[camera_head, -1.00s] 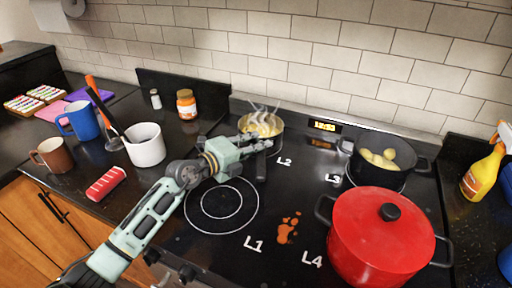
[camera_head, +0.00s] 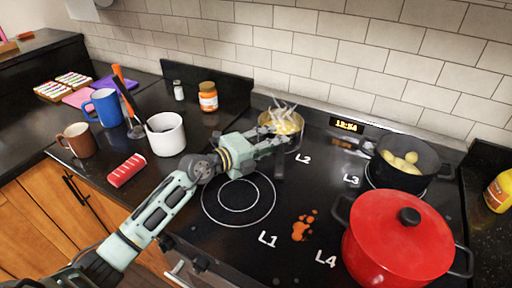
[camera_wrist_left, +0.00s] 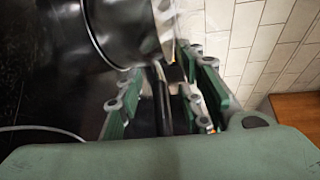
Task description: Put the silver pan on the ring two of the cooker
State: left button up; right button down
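The silver pan (camera_head: 299,140), with yellow food in it and steam above, is at the back left of the black cooker, beside the label L2 (camera_head: 303,159). It hides the ring there. In the left wrist view, the pan wall (camera_wrist_left: 128,30) is near and the handle (camera_wrist_left: 162,98) runs between the fingers (camera_wrist_left: 165,100). The fingers are apart, with gaps beside the handle. My right gripper is not in view.
The front-left ring L1 (camera_head: 239,196) is bare. A red lidded pot (camera_head: 395,245) stands front right, and a black pan (camera_head: 430,172) with potatoes back right. An orange stain (camera_head: 303,227) lies between the front rings. A white pot (camera_head: 167,138) and mugs stand left.

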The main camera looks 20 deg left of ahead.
pick_arm(q)
jog(key=v, duration=1)
jog(key=shift+s+a+r+b, duration=0.1)
jog(key=shift+b, duration=0.2)
